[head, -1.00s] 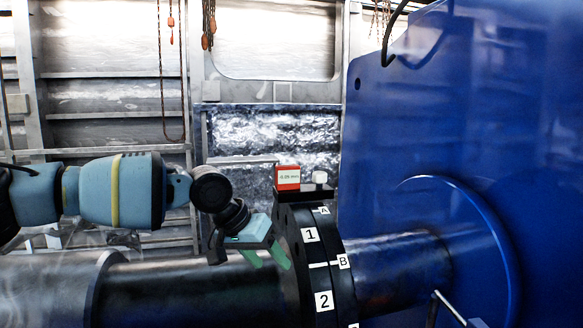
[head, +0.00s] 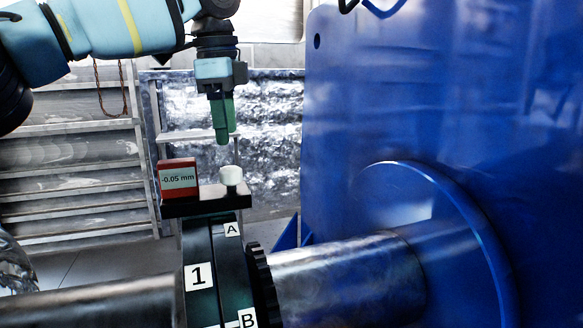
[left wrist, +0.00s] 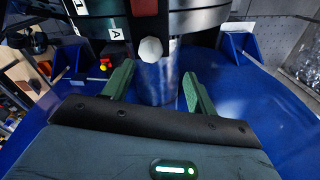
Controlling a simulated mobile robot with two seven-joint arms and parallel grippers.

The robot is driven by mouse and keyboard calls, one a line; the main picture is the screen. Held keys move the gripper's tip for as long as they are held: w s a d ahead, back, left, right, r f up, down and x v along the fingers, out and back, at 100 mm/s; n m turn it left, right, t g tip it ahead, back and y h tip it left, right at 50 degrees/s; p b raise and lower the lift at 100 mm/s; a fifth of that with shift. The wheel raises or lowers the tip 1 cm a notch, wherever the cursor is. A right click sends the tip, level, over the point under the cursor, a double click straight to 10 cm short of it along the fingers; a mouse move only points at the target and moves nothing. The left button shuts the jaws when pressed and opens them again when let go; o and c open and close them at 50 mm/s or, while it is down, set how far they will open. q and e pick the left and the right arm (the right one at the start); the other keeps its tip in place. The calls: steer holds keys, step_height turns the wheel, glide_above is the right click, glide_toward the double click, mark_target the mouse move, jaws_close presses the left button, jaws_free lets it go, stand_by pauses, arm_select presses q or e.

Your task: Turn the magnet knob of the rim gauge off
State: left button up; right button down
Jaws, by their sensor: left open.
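The rim gauge is a red box (head: 179,179) with a display reading -0.05 mm, on a black base (head: 208,205) on top of the black coupling. Its white magnet knob (head: 231,175) stands upright at the right of the box. In the left wrist view the knob (left wrist: 151,49) is at the upper middle, ahead of and between the fingers. My left gripper (head: 223,140) points down just above the knob, apart from it. Its green fingers (left wrist: 158,85) are spread, with nothing between them. My right gripper is not in view.
The black coupling (head: 202,277) carries labels 1, A and B. A steel shaft (head: 345,282) runs right from it into the large blue housing (head: 440,110). Another shaft (head: 95,302) lies to the left. Free air surrounds the gauge above.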

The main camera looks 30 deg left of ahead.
mark_target(230, 168)
arm_select(q)
steer(key=shift+d+r+m+g, duration=0.3)
steer(key=shift+d+m+g, duration=0.15)
steer(key=shift+m+g, duration=0.05)
steer(key=shift+s, duration=0.3)
steer(key=shift+s+f, duration=0.1)
steer(key=shift+s, duration=0.05)
steer(key=shift+w+f+p, duration=0.2)
steer(key=shift+f+p, duration=0.2)
steer(key=shift+f, duration=3.35)
steer(key=c, duration=1)
